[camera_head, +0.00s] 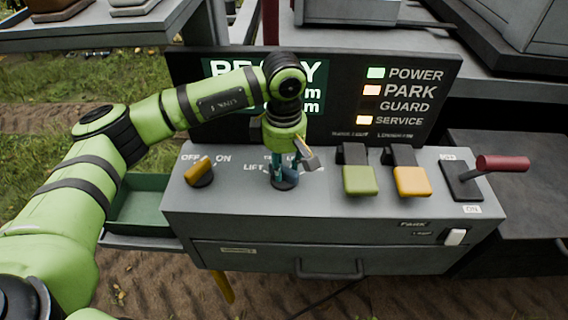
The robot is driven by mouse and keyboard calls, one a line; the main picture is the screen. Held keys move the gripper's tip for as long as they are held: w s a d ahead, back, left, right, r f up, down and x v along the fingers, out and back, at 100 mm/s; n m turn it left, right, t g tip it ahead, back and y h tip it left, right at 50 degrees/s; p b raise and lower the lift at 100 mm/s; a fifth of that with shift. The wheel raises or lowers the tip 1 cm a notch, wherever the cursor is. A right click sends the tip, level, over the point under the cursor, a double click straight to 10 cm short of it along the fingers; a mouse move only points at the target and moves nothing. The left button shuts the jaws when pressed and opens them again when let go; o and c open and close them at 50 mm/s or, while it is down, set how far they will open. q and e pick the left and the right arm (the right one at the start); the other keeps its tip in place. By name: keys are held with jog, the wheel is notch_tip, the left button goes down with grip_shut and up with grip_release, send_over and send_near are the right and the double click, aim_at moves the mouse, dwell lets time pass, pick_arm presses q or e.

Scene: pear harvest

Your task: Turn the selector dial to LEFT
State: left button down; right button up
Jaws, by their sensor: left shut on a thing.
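The selector dial (286,184) is on the sloped top of the grey control console, left of the middle. Only its dark base shows; my gripper hides its knob and pointer, so I cannot tell its setting. White lettering partly shows around it, with "LIFT" to its left and other words behind. My left gripper (283,170) points straight down over the dial and is shut on it. My right gripper is not in view.
An orange OFF/ON knob (199,173) is left of the dial. A green lever (360,180), a yellow lever (411,181) and a red-handled lever (502,163) are to its right. The display panel (430,130) stands behind, with POWER, PARK and SERVICE lamps lit. A green tray (140,206) is at left.

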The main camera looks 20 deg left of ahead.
pick_arm(q)
jog(key=m+b, duration=0.4)
jog(key=b, duration=0.1)
jog(key=m+b, duration=0.1)
jog(key=b, duration=0.1)
jog(key=shift+d+f+m+b, duration=0.2)
jog(key=shift+f+m+b, duration=0.1)
jog(key=shift+m, duration=0.1)
jog(key=shift+m+b, duration=0.4)
jog(key=m+b, duration=0.3)
jog(key=m, duration=0.1)
jog(key=shift+s+d+r+m, duration=0.1)
jog(key=shift+m, duration=0.2)
jog(key=shift+s+r+m+b, duration=0.15)
jog(key=shift+m+b, duration=0.6)
jog(key=shift+m, duration=1.55)
jog(key=c, duration=0.9)
grip_release()
jog(key=shift+c, duration=0.2)
